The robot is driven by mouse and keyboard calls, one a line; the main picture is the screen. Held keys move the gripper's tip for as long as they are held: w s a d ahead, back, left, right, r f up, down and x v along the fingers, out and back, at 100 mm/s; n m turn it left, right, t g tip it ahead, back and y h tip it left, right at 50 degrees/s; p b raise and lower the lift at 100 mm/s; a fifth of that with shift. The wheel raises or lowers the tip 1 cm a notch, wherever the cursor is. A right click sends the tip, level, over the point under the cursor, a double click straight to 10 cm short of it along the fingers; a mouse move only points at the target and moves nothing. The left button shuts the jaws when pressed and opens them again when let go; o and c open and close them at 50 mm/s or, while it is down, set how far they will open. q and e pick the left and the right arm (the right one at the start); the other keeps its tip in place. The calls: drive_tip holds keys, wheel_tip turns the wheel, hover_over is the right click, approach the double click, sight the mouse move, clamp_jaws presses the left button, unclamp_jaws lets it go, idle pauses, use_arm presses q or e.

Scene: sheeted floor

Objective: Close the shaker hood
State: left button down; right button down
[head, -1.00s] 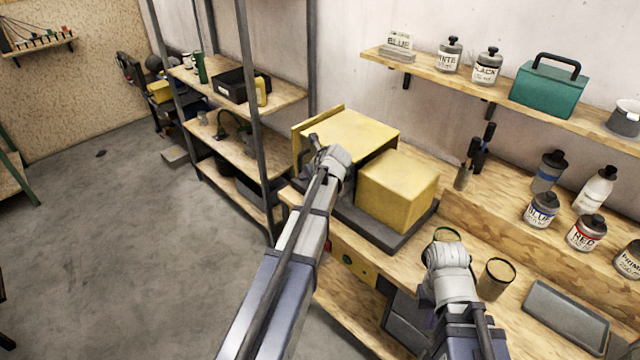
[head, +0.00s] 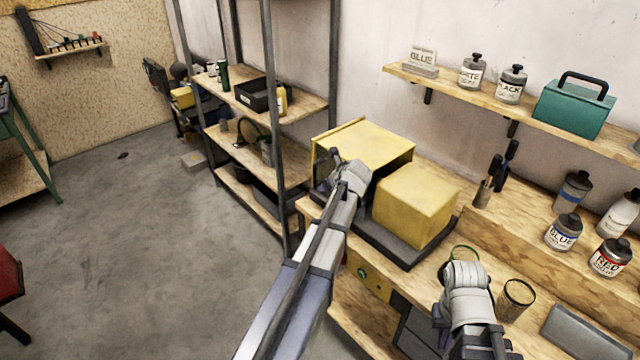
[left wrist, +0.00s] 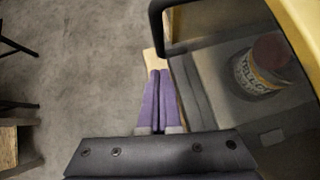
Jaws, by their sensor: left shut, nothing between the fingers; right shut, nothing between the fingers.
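The shaker is a yellow boxy machine on a dark base (head: 400,252) on the workbench. Its yellow left part (head: 375,140) has an upright panel on its left edge, and a yellow cube-shaped part (head: 418,200) stands to the right. My left gripper (head: 345,178) is at the near left side of the shaker, its fingertips hidden in the head view. In the left wrist view the purple fingers (left wrist: 158,75) are shut and empty, just below a dark handle (left wrist: 158,25). A can labelled yellow (left wrist: 258,75) stands inside the shaker. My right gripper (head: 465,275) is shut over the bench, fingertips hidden.
A round container (head: 515,298) and a grey tray (head: 580,335) lie near my right gripper. Several bottles (head: 563,232) stand at the right. A metal shelf unit (head: 265,110) stands left of the shaker. The floor (head: 130,230) at left is clear.

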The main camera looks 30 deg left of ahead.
use_arm(q)
drive_tip(key=p+v, duration=0.7)
drive_tip(key=v, duration=0.4)
drive_tip(key=shift+s+d+f, duration=0.15)
drive_tip(key=shift+d+f, duration=0.1)
drive_tip(key=shift+f, duration=0.05)
drive_tip(key=s+d+f+n+g+h+b, duration=0.1)
drive_tip(key=s+d+f+n+h, duration=0.1)
drive_tip(key=s+d+n, duration=0.4)
drive_tip(key=s+d+f+n+g+h+b, duration=0.2)
drive_tip(key=s+d+f+n, duration=0.3)
drive_tip(key=s+d+n, duration=0.2)
drive_tip(key=s+d+f+n+g+h+b, duration=0.1)
drive_tip(key=s+d+f+n+h, duration=0.1)
drive_tip(key=s+d+f+n, duration=0.2)
drive_tip(key=s+d+n, duration=0.3)
drive_tip(key=s+d, duration=0.3)
drive_tip(key=d, duration=0.3)
drive_tip(key=shift+s+g+h+b, duration=0.2)
drive_tip(key=shift+g+h+b, duration=0.1)
drive_tip(key=shift+g, duration=0.1)
drive_tip(key=c, duration=1.6)
unclamp_jaws()
